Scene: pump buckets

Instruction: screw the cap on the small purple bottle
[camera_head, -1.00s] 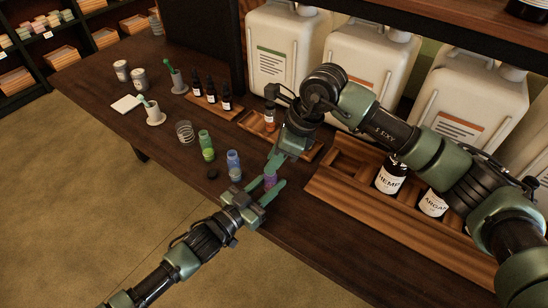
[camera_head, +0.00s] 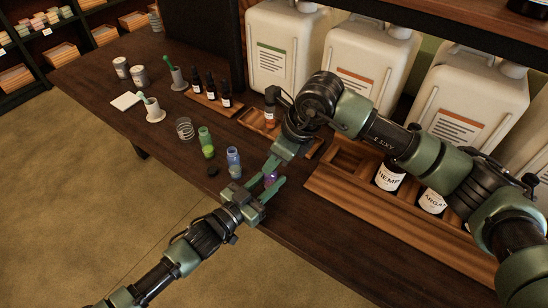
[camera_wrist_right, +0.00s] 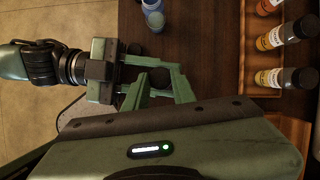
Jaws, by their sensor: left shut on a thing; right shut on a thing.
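The small purple bottle (camera_head: 270,180) stands on the dark table near its front edge. My left gripper (camera_head: 264,183) is shut on it from the front, one finger on each side. My right gripper (camera_head: 272,166) reaches down from above, over the bottle top, and is shut on a dark round cap. The cap (camera_wrist_right: 159,78) shows between the fingers in the right wrist view; the bottle below is mostly hidden there. I cannot tell how the cap sits on the bottle neck.
A blue bottle (camera_head: 233,163) and a green bottle (camera_head: 206,142) stand just left of the grippers. A loose black cap (camera_head: 213,170) lies near the table edge. A wooden tray (camera_head: 345,200) with dark bottles is on the right, and large white canisters (camera_head: 364,68) stand behind.

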